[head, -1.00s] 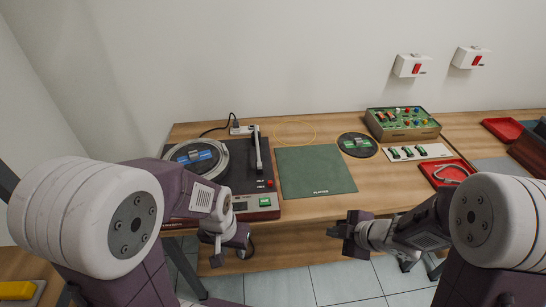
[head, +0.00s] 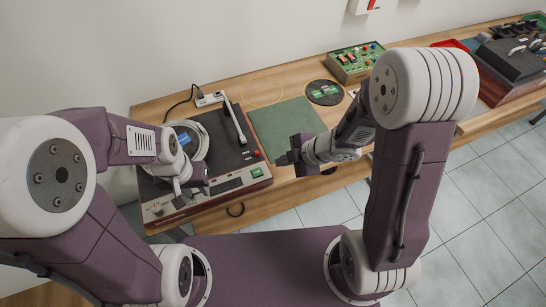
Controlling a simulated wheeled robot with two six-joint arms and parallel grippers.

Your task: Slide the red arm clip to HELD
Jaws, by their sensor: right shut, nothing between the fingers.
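The record player (head: 205,200) stands on the wooden bench at the left, with a dark top and a reddish-brown front. Its pale tonearm (head: 237,122) runs along the right side of the platter (head: 190,138). A small red piece (head: 256,154) sits near the tonearm's front end; it is too small to tell whether it is the arm clip or where it is set. My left gripper (head: 203,187) hangs over the player's front left part, its fingers unclear. My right gripper (head: 284,158) is shut and empty, just right of the player near the green mat's front edge.
A green mat (head: 280,120) lies right of the player. Behind are a yellow ring (head: 262,91), a dark disc (head: 324,92) and a green control box (head: 352,62). A cable runs to the power socket (head: 208,98). More equipment (head: 510,60) stands far right.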

